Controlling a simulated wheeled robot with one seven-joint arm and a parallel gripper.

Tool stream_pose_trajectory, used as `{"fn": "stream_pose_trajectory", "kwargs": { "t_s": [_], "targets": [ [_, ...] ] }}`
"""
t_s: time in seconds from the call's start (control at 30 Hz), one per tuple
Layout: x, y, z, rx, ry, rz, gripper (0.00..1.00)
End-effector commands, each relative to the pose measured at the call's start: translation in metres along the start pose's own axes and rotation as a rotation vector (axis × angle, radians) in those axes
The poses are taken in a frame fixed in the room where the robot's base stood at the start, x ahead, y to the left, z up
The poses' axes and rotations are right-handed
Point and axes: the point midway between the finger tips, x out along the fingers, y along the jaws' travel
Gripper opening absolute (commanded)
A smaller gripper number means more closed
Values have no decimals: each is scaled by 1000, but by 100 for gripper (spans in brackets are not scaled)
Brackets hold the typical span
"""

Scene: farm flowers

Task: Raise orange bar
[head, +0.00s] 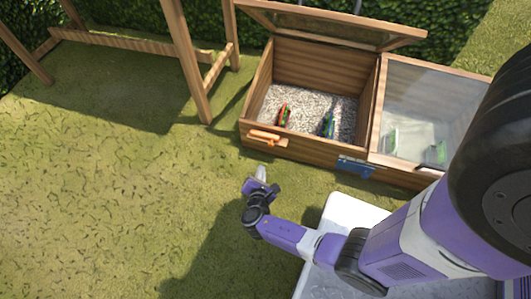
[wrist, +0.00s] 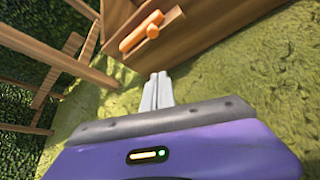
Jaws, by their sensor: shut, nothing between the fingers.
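The orange bar (head: 264,138) is a handle on the front wall of a wooden planter box (head: 310,160), at its left end. It lies roughly level along the front and also shows in the wrist view (wrist: 141,29) near the top middle. My gripper (head: 261,173) is in front of the box, below the orange bar in the head view and apart from it. In the wrist view its two pale fingers (wrist: 157,84) are closed together and empty, pointing toward the box beneath the bar.
The left compartment's glazed lid (head: 330,25) is raised over gravel and small colourful packets (head: 327,125). The right compartment's glass lid (head: 425,105) is down. A blue latch (head: 355,166) sits on the front. A wooden frame (head: 185,60) stands at left. Grass is clear at left.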

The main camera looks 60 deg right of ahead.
Motion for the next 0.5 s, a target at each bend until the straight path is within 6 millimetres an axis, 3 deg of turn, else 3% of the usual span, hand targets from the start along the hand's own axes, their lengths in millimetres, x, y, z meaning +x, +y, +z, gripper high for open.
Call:
{"fn": "stream_pose_trajectory", "kwargs": {
  "t_s": [0.17,0.5],
  "targets": [
    [13,-1,-2,3,-1,-1,0],
    [75,-2,-4,4,-2,-2,0]
  ]
}}
